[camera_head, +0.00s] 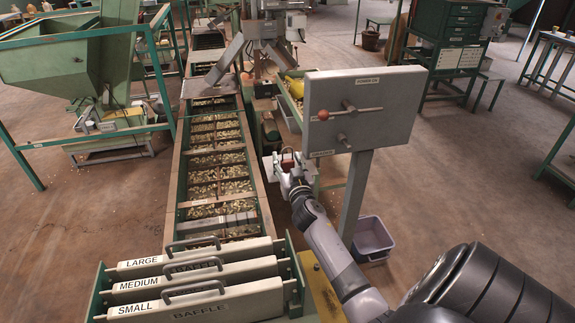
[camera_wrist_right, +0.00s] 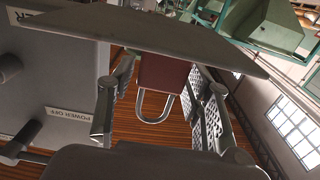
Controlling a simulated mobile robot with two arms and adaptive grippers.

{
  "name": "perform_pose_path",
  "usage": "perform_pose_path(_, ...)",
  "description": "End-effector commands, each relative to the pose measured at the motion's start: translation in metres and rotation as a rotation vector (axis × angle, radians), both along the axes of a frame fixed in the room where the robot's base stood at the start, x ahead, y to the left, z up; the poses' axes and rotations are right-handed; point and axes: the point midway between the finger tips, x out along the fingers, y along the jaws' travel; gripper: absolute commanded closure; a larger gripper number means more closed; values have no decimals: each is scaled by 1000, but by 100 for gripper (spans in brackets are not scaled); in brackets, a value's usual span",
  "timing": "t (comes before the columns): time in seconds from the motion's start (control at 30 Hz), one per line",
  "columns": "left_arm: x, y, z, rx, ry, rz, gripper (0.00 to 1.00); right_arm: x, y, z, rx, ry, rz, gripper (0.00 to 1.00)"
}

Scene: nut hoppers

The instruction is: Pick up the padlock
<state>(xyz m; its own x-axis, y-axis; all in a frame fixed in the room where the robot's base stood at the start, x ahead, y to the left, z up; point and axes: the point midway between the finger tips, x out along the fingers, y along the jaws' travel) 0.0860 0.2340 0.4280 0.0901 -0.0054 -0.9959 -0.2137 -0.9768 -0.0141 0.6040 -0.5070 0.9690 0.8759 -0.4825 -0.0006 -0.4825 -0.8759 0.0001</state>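The padlock (camera_head: 287,164) has a dark red body and a grey metal shackle. In the head view it is small, beside the left edge of the grey control panel (camera_head: 364,92). My right gripper (camera_head: 289,172) is open around it, and part of the padlock is hidden by the gripper. In the right wrist view the padlock (camera_wrist_right: 163,76) lies between the two spread fingers of the right gripper (camera_wrist_right: 163,108), with its shackle toward the camera. Gaps show beside the padlock, and I cannot tell whether either finger touches it. My left gripper is not in view.
The panel's post (camera_head: 355,200) stands close to my right arm. A green-framed conveyor (camera_head: 218,165) with nuts runs to the left. Labelled baffles (camera_head: 200,285) with handles stand in front. A grey bin (camera_head: 371,238) sits on the floor behind the post. Open floor lies to the right.

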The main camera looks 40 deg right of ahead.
Motion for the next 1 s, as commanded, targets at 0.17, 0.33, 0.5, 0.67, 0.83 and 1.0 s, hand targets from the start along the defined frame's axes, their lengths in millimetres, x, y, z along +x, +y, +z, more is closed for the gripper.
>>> perform_pose_path(0.17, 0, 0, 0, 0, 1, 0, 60, 0, 0, 0, 0, 0, 0, 68)
perform_pose_path(0.33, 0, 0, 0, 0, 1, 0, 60, 0, 0, 0, 0, 0, 0, 80)
perform_pose_path(0.5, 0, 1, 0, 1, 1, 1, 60, 0, 0, 0, 0, 0, 0, 91)
perform_pose_path(0.67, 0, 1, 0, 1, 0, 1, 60, 0, 0, 1, 0, -1, 0, 97)
perform_pose_path(0.83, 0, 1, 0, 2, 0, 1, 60, 0, 0, 2, 0, -1, 0, 97)
perform_pose_path(1.0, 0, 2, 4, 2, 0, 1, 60, 0, 0, 12, -4, -3, 0, 97)
